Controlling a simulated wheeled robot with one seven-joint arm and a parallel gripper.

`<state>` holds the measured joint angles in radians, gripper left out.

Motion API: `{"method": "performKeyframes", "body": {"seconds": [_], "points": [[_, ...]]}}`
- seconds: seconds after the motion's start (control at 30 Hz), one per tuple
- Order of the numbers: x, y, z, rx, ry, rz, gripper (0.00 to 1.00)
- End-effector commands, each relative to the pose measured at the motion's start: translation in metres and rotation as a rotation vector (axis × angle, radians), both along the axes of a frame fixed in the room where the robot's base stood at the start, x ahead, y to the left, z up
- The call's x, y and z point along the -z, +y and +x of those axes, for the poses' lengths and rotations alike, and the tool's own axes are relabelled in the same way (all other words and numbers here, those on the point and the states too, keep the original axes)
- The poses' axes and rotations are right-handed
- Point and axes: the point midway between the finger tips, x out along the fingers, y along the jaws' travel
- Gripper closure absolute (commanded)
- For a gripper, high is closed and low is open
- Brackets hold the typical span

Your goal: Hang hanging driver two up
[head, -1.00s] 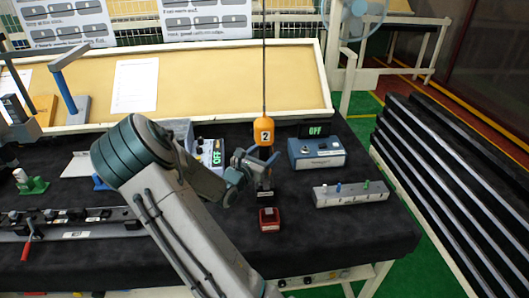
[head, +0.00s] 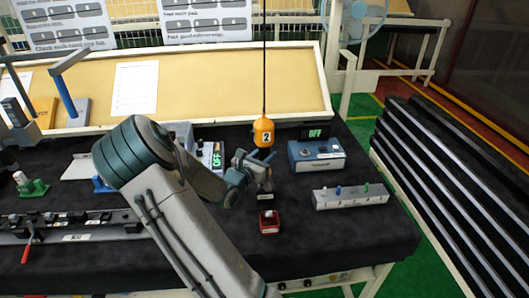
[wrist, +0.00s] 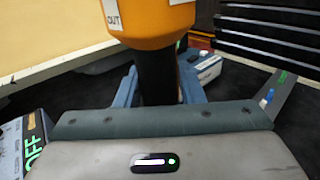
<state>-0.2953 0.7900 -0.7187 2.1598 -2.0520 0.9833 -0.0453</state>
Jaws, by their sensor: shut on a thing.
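The hanging driver marked 2 (head: 264,132) has an orange upper housing and a dark lower body. It hangs upright on a thin dark cable above the workbench. My gripper (head: 262,172) is shut on its dark body just below the orange housing. In the wrist view, the driver's dark body (wrist: 157,75) stands between the blue-grey fingers, and the housing's top is cut off. The driver's lower end is above or close to a small red block (head: 269,222); I cannot tell the exact gap.
A blue-grey box with an OFF display (head: 316,155) stands to the right, behind a grey strip with pegs (head: 350,196). Another OFF display unit (head: 211,155) is left of the gripper. A dark clip fixture (head: 75,222) lies at left. Bare black mat (head: 340,235) is at front right.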

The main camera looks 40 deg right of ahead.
Motion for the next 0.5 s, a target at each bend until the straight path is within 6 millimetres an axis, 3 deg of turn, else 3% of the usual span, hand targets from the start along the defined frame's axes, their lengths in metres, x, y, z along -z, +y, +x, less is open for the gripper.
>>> {"method": "performKeyframes", "body": {"seconds": [0.03,0.5], "points": [[-0.018,-0.001,0.003,-0.003,-0.015,-0.010,1.00],[-0.089,-0.001,0.002,0.000,-0.014,-0.006,1.00]]}}
